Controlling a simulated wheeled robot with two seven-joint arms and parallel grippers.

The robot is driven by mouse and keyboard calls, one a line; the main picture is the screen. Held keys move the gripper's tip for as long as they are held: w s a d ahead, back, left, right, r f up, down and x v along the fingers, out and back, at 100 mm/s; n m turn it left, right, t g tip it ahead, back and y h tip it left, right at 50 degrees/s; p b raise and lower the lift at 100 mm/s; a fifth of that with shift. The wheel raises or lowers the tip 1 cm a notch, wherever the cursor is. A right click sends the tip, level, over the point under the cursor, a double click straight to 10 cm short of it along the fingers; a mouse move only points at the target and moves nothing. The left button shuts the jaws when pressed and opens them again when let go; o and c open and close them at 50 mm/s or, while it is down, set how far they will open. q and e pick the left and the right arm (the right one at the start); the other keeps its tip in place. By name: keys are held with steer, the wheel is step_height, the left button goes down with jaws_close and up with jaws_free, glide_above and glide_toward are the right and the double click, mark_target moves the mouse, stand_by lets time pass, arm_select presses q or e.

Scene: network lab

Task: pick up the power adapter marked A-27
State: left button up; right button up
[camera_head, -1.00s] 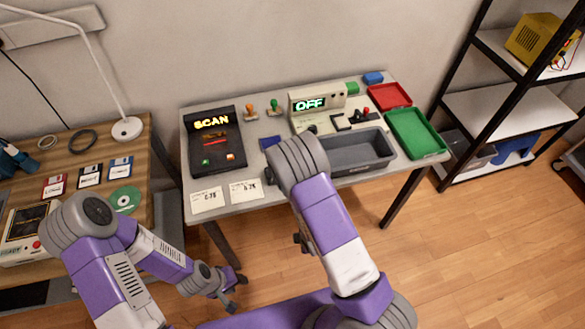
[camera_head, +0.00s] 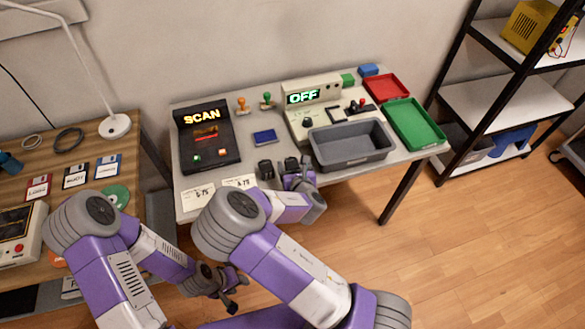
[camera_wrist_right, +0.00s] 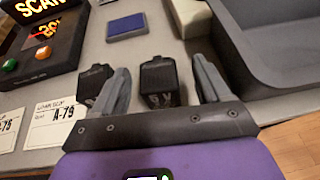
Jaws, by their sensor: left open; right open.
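Two black power adapters stand near the front edge of the grey table. The left one (camera_head: 265,169) is also in the right wrist view (camera_wrist_right: 92,80), partly behind a finger. The other adapter (camera_wrist_right: 160,82) shows between the fingertips of my open right gripper (camera_wrist_right: 163,85); I cannot tell whether they touch it. In the head view my right gripper (camera_head: 296,174) is at the table's front edge by this adapter (camera_head: 291,163). Small marks on the adapters are unreadable. My left gripper (camera_head: 229,288) is open and empty, low in front of the table.
A grey bin (camera_head: 319,156) stands close right of my right gripper. A blue pad (camera_head: 264,137) and the SCAN device (camera_head: 207,150) are behind and left.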

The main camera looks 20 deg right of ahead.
mark_target(291, 161)
steer(key=b+x, duration=0.1)
steer(key=x, duration=0.3)
steer(key=shift+a+f, duration=0.2)
steer(key=shift+f, duration=0.05)
steer(key=shift+c, duration=0.2)
